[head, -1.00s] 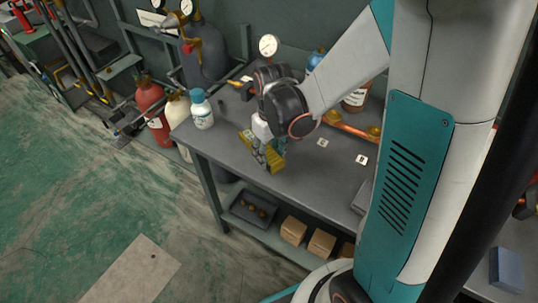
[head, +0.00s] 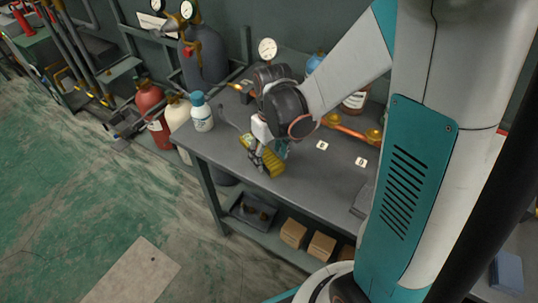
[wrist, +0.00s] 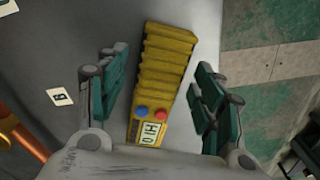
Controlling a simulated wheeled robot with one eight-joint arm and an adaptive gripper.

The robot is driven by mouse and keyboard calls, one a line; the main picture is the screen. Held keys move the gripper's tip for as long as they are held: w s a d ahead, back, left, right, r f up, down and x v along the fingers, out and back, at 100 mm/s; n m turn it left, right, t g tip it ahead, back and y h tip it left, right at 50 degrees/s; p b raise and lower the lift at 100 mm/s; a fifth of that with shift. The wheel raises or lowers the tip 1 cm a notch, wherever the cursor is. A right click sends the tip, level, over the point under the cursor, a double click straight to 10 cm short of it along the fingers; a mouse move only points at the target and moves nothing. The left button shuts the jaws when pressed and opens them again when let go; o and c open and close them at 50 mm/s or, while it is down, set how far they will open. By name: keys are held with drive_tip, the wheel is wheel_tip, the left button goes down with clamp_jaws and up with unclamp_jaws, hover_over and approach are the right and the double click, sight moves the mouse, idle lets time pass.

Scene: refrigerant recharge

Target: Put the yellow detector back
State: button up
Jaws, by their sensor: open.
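The yellow detector (wrist: 163,75) lies on the grey workbench, between the two fingers of my gripper in the wrist view. It has a ribbed yellow body, a red and a blue button, and a small display. It also shows in the head view (head: 267,163), near the bench's front edge. My gripper (wrist: 160,95) is open, with a gap between each finger and the detector. In the head view my gripper (head: 268,155) is just over the detector and partly hides it.
A blue-capped white bottle (head: 201,112) stands at the bench's left end. Small white marker cards (head: 322,146) lie to the right, near a copper pipe with brass fittings (head: 352,130). A pressure gauge (head: 267,48) stands behind my wrist. The bench (head: 305,185) has clear surface right of the detector.

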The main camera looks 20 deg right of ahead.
wheel_tip(320, 180, up, 11)
drive_tip(key=p, duration=0.4)
drive_tip(key=s+r+m+t, duration=0.2)
drive_tip(key=s+r+t, duration=0.5)
drive_tip(key=s+r, duration=0.3)
drive_tip(key=shift+s+a+r+m, duration=0.25)
drive_tip(key=shift+r+m, duration=0.05)
drive_tip(key=shift+r, duration=0.1)
idle(1.4)
